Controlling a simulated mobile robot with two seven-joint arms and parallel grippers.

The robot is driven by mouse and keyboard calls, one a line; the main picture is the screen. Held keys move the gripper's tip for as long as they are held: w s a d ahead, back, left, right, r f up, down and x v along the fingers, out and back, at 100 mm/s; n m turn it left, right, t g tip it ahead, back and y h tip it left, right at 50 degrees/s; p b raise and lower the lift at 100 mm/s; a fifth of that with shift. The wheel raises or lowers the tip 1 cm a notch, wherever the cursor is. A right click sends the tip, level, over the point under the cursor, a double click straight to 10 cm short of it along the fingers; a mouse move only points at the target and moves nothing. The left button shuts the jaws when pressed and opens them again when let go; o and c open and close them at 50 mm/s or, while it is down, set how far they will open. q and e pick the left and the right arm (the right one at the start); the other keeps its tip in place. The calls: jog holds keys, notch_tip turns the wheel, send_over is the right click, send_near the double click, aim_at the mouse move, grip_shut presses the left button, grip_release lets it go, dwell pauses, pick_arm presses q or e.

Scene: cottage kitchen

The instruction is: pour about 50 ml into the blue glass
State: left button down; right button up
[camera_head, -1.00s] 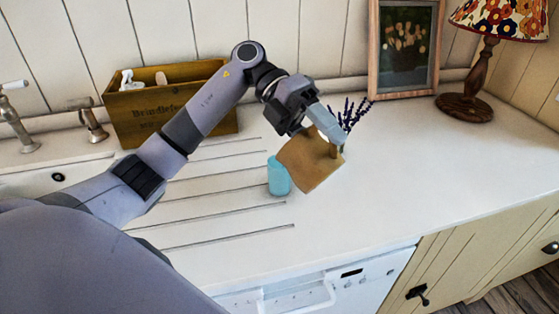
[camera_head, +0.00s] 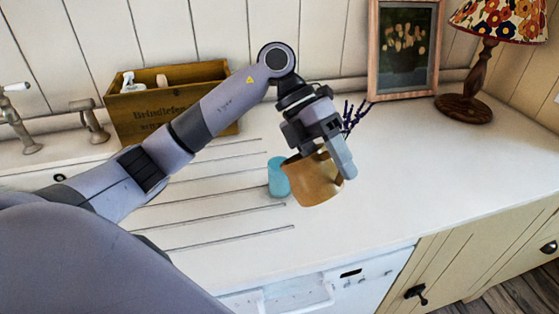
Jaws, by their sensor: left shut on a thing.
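The blue glass (camera_head: 278,177) stands upright on the grooved white counter, its right side partly hidden behind a tan jug (camera_head: 314,182). My left gripper (camera_head: 342,168) is shut on the jug at its right side, where the handle is. The jug is nearly upright, only slightly tilted, in front of and to the right of the glass. I cannot tell whether jug and glass touch, and the contents of both are hidden. My right gripper is not in view.
A wooden box (camera_head: 165,118) with bottles stands at the back left by the taps (camera_head: 90,122). Lavender sprigs (camera_head: 353,115) are behind my gripper. A picture frame (camera_head: 403,50) and a lamp (camera_head: 478,75) stand at the back right. The right counter is clear.

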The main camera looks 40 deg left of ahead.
pick_arm(q)
jog(key=shift+s+d+f+t+y+p, duration=0.15)
jog(key=shift+d+f+y+p, duration=0.05)
jog(key=shift+d+f+y, duration=0.55)
jog(key=shift+s+d+f+t+y+p, duration=0.1)
jog(key=shift+d+f+t+y+p, duration=0.1)
jog(key=shift+d+f+y, duration=0.55)
jog(key=shift+d, duration=0.1)
dwell(0.8)
jog(key=d+f+y, duration=0.3)
jog(key=shift+s+d+f+t+y, duration=0.2)
jog(key=shift+s+f+t+y, duration=0.1)
jog(key=shift+f+y, duration=0.1)
jog(key=shift+s+d+f+y+b, duration=0.15)
jog(key=shift+d+f+y+b, duration=0.35)
jog(key=shift+f+y, duration=0.2)
